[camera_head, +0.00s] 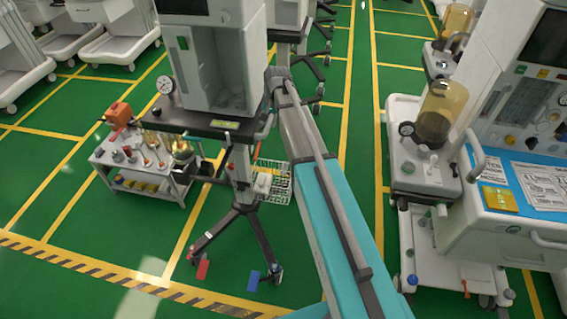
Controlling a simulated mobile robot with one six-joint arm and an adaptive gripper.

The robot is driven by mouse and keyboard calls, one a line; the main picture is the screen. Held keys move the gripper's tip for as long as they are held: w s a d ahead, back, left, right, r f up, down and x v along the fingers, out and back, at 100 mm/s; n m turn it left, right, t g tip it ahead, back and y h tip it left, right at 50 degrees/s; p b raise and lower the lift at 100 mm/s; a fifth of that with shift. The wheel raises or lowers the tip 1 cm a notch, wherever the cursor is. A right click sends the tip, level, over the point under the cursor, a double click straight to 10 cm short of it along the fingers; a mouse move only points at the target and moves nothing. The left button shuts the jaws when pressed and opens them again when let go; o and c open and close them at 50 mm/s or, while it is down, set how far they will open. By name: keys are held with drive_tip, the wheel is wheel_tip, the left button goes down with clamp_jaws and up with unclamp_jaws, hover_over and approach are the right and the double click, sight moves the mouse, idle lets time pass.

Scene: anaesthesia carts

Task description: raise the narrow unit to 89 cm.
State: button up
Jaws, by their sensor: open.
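The narrow unit (210,62) stands left of centre, a tall grey-white housing on a dark shelf (200,122). A single column (240,165) carries it above a dark base (240,222) with spread legs and casters. A small orange lever-like part (265,127) shows by the right edge of the shelf. My arm reaches from the bottom right up to the unit's right side, and its far end overlaps the housing's edge. My gripper cannot be made out. I cannot tell whether the arm touches the unit, and no height reading is legible.
A low grey cart (150,182) with several small items stands close on the left. A wire basket (272,182) hangs by the column. A large anaesthesia cart (500,225) stands at right. Green floor (90,275) is open in front.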

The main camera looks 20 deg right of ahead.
drive_tip(key=shift+r+p, duration=3.05)
drive_tip(key=shift+r, duration=0.3)
wheel_tip(320, 180, up, 14)
drive_tip(key=s+d+f+p, duration=0.1)
drive_tip(key=d+p, duration=0.1)
drive_tip(key=p, duration=1.2)
drive_tip(key=s+a+f+n+h+b, duration=0.1)
drive_tip(key=s+f+n+b, duration=0.1)
drive_tip(key=s+f+b, duration=0.7)
drive_tip(key=s+a+f+n+g+h+b, duration=0.1)
drive_tip(key=s+a+f+n+b, duration=0.1)
drive_tip(key=s+f+b, duration=0.7)
drive_tip(key=shift+s+n, duration=0.8)
drive_tip(key=shift+s, duration=2.1)
